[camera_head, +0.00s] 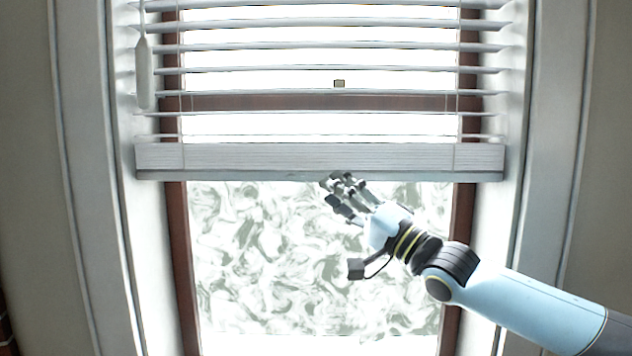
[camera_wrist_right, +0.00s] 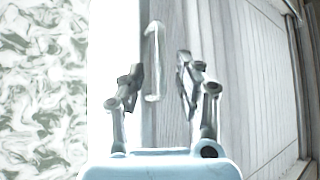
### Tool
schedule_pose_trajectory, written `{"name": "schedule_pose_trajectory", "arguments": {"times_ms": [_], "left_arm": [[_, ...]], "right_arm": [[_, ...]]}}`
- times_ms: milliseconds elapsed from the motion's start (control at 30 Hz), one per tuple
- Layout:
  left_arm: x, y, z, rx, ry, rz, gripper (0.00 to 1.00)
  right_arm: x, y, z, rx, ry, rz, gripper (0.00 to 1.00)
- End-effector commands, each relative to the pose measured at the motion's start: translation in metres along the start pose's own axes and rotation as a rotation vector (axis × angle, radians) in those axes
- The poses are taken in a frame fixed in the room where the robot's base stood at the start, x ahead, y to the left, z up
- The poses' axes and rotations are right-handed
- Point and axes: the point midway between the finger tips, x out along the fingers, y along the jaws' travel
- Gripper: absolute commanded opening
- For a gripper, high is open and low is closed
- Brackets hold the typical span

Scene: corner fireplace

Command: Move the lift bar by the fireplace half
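The lift bar (camera_head: 250,157) is the wide pale grey rail along the bottom of the white window blind. It hangs level across the window in the head view, with patterned glass showing below. My right gripper (camera_head: 336,190) is at the bar's lower edge, near its middle. In the right wrist view the bar (camera_wrist_right: 173,30) runs upright behind the open fingers of the right gripper (camera_wrist_right: 159,78). A pale bracket-shaped piece (camera_wrist_right: 153,60) shows between the fingertips, with nothing clearly gripped. Whether the fingers touch the bar cannot be told. My left gripper is out of view.
The blind's slats (camera_head: 320,46) are spread above the bar. A pale wand (camera_head: 143,72) hangs at the left. White window trim (camera_head: 555,130) stands on both sides, with a red-brown sash (camera_head: 181,260) inside it. The space before the lower glass (camera_head: 270,270) is free on the left.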

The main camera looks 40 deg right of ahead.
Motion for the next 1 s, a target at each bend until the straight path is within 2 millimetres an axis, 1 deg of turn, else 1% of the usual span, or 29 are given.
{"name": "schedule_pose_trajectory", "arguments": {"times_ms": [33,167,333,533,833,1000], "left_arm": [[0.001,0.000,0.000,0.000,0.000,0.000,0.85],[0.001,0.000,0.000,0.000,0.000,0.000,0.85],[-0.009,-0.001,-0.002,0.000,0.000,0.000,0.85],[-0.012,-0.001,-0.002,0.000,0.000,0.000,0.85],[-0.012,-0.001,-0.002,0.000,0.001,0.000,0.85],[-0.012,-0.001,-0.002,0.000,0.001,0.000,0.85]], "right_arm": [[0.008,0.000,0.000,0.000,0.002,-0.004,0.34],[0.027,-0.001,-0.001,0.001,0.002,-0.003,0.34],[0.044,-0.002,-0.002,0.001,0.003,-0.002,0.34],[0.052,-0.001,-0.001,0.002,0.000,-0.001,0.34],[0.053,0.000,0.000,0.001,-0.001,0.000,0.34],[0.053,0.000,0.000,0.001,-0.001,0.000,0.12]]}}
